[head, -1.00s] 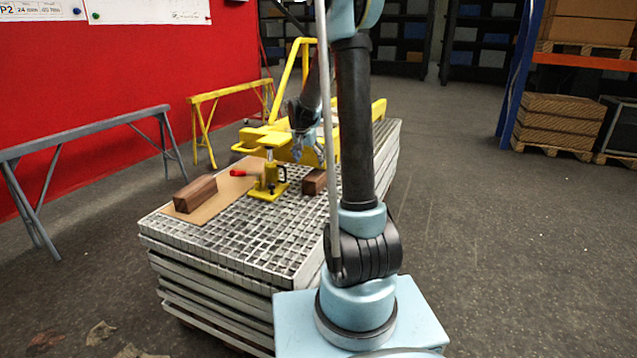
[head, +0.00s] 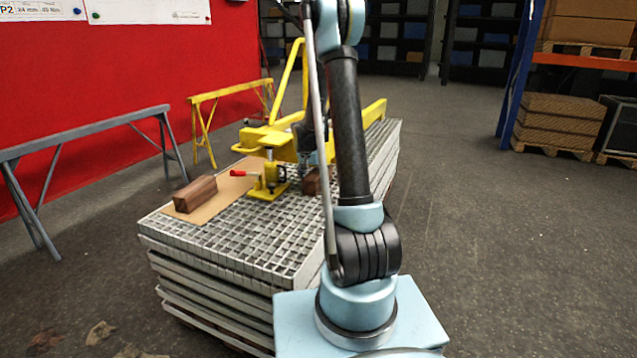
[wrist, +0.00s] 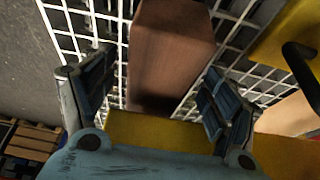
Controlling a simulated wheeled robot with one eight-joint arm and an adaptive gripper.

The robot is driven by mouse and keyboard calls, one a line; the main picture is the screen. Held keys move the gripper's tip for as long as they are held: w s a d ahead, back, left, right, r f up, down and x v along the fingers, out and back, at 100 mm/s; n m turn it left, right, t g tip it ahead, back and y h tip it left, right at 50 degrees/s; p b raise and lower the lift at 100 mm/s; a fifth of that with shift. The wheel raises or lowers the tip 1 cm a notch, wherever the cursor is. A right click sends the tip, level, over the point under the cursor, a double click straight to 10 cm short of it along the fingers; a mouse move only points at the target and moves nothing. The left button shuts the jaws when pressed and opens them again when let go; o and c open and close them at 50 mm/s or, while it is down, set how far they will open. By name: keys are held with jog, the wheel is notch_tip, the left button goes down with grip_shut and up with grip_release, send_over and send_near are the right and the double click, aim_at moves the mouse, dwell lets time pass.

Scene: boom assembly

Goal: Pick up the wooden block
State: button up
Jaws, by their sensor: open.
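A brown wooden block (head: 311,182) lies on the grating stack, right of the yellow jack, partly hidden behind my arm. In the wrist view the block (wrist: 170,48) lies between my two blue-padded fingers, with gaps on both sides. My gripper (wrist: 158,88) is open and empty, and its fingers point down at the grating. In the head view it is mostly hidden behind my arm, just above the block. A second wooden block (head: 195,194) lies on a cardboard sheet at the left end of the stack.
A yellow jack (head: 268,180) with a red-tipped handle stands close left of the near block. A yellow boom frame (head: 262,137) lies behind it. The grating stack (head: 245,240) has bare mesh in front. Grey (head: 85,128) and yellow trestles (head: 205,125) stand to the left.

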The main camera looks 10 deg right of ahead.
jog(key=shift+x, duration=1.5)
jog(key=c, duration=1.6)
